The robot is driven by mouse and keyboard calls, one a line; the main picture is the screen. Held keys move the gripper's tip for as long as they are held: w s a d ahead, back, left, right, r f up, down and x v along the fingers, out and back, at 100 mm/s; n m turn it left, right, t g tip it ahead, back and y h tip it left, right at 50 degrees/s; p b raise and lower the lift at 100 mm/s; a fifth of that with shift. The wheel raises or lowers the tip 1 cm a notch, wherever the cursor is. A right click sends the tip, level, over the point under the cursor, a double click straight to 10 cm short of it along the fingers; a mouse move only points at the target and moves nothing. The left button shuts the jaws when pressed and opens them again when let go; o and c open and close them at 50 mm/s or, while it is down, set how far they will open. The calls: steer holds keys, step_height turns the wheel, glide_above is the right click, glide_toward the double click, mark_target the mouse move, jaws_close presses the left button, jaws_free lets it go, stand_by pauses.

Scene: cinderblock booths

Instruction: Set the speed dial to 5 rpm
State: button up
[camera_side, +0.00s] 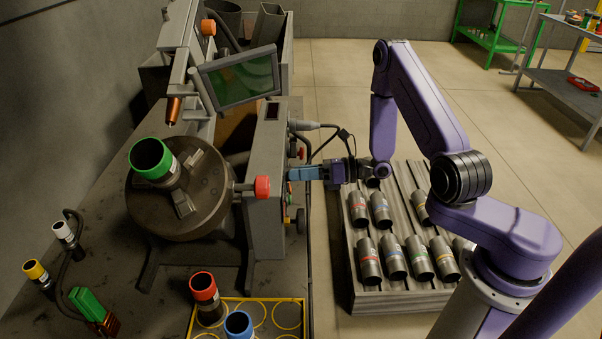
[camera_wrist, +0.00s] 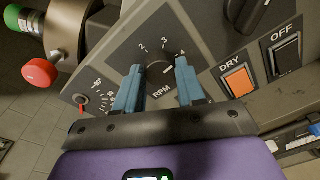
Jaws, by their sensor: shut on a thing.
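The speed dial (camera_wrist: 158,62) is a dark round knob on a grey control panel, seen in the wrist view. The numerals 2, 3 and 4 show around its upper side, with RPM printed below it. Other numerals on its scale are hidden or not readable. My gripper (camera_wrist: 158,75) has its two blue fingers on either side of the knob, shut on it. I cannot tell clearly which number its pointer faces. In the side view my gripper (camera_side: 290,174) reaches the right face of the grey control box (camera_side: 267,150); the dial is hidden there.
An orange DRY switch (camera_wrist: 238,80) and a black OFF switch (camera_wrist: 285,55) sit right of the dial. A small red-tipped toggle (camera_wrist: 82,108) is at left. A red knob (camera_side: 262,187) stands by the turntable (camera_side: 150,207). A grey pallet (camera_side: 390,298) of metal cylinders lies below my arm.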

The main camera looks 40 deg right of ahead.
steer(key=m, duration=0.6)
steer(key=m+y, duration=0.1)
steer(key=m, duration=0.4)
steer(key=shift+d+f+m+g, duration=0.1)
steer(key=shift+d+m+g, duration=0.05)
steer(key=shift+m+g, duration=0.25)
stand_by(0.4)
steer(key=o, duration=1)
steer(key=shift+o, duration=0.2)
steer(key=f+v, duration=0.1)
steer(key=v, duration=1.6)
steer(key=shift+d+r, duration=0.2)
steer(key=shift+r, duration=0.15)
